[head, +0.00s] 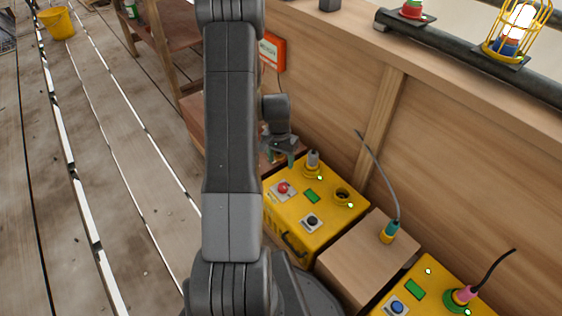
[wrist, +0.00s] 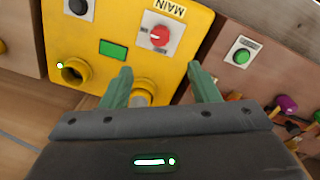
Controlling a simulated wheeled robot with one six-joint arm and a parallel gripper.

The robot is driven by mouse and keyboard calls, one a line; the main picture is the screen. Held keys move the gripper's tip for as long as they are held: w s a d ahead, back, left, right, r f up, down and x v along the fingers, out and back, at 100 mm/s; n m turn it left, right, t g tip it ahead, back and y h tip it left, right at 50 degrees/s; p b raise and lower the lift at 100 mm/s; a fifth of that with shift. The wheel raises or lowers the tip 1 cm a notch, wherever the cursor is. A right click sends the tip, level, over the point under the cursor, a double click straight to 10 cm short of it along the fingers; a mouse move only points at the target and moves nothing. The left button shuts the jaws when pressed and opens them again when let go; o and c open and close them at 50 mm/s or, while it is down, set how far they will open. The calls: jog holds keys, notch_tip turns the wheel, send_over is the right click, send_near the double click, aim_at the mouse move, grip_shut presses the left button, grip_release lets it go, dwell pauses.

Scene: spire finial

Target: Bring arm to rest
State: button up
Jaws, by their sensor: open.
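My arm rises through the middle of the head view and bends at the top. My gripper (head: 284,160) hangs behind it, over the far-left end of the yellow box (head: 325,215). The box carries a red knob (wrist: 159,36) under the label MAIN, a green display (wrist: 113,49) and an empty round socket (wrist: 75,71). A grey plug (head: 313,159) stands upright in the other socket, just right of my gripper and seemingly apart from it.
A wooden wall with a dark rail (head: 450,50) runs behind the boxes. A teal-and-yellow plug with a cable (head: 389,231) stands on a wooden block (head: 352,262). A second yellow box (head: 432,290) holds a pink plug (head: 465,294). Shelves stand left; the plank floor is mostly open.

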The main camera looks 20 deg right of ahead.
aim_at(282, 186)
jog(key=shift+f, duration=0.1)
jog(key=f+b, duration=0.1)
jog(key=f, duration=0.3)
jog(key=f+b, duration=0.2)
jog(key=f, duration=0.3)
jog(key=f+b, duration=0.1)
jog(key=f, duration=0.4)
jog(key=shift+s+d+b, duration=0.2)
jog(key=shift+s+b, duration=0.05)
jog(key=shift+b, duration=0.05)
jog(key=shift+r, duration=0.2)
jog(key=shift+n+p, duration=0.4)
jog(key=shift+n, duration=0.2)
jog(key=shift+m, duration=0.3)
